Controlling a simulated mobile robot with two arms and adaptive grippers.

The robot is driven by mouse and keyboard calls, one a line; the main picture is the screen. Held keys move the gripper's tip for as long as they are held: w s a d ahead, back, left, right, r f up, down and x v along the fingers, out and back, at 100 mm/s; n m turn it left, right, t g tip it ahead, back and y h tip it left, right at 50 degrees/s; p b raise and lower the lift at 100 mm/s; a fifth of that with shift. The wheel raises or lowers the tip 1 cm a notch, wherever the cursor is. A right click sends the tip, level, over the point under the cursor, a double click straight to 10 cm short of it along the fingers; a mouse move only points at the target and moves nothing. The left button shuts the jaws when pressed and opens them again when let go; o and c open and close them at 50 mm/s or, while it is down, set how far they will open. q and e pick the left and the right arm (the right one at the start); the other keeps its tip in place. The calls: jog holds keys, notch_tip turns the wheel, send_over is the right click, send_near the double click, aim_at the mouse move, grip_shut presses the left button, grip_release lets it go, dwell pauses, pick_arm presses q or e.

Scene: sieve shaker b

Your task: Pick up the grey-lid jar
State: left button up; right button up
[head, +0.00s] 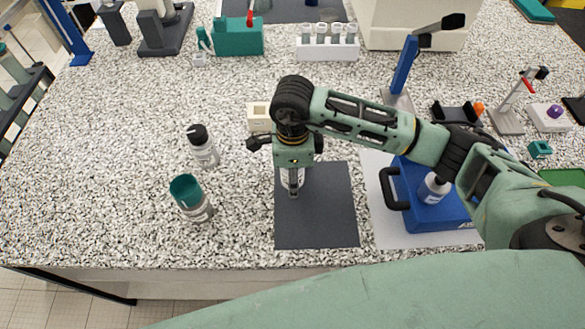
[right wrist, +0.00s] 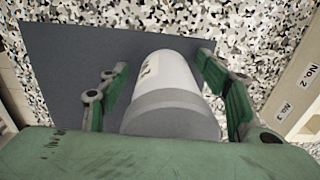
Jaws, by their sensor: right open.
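The grey-lid jar (right wrist: 172,72) is in the right wrist view, with a white body, a label and a broad grey lid (right wrist: 172,113) nearest the camera. It stands on a dark mat (right wrist: 62,62). My right gripper (right wrist: 160,85) is open, with one green finger on each side of the jar; whether they touch it I cannot tell. In the head view my right gripper (head: 293,188) points down over the dark mat (head: 330,215) and hides most of the jar. My left gripper is not in view.
A black-lid jar (head: 203,150) and a teal-topped jar (head: 192,200) stand left of the mat. A beige block (head: 257,118) is behind my gripper. A blue device (head: 410,205) with a white bottle (head: 433,190) is on the right.

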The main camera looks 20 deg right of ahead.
jog(key=shift+c, duration=0.7)
jog(key=c, duration=1.1)
jog(key=shift+r, duration=0.15)
jog(key=shift+c, duration=0.2)
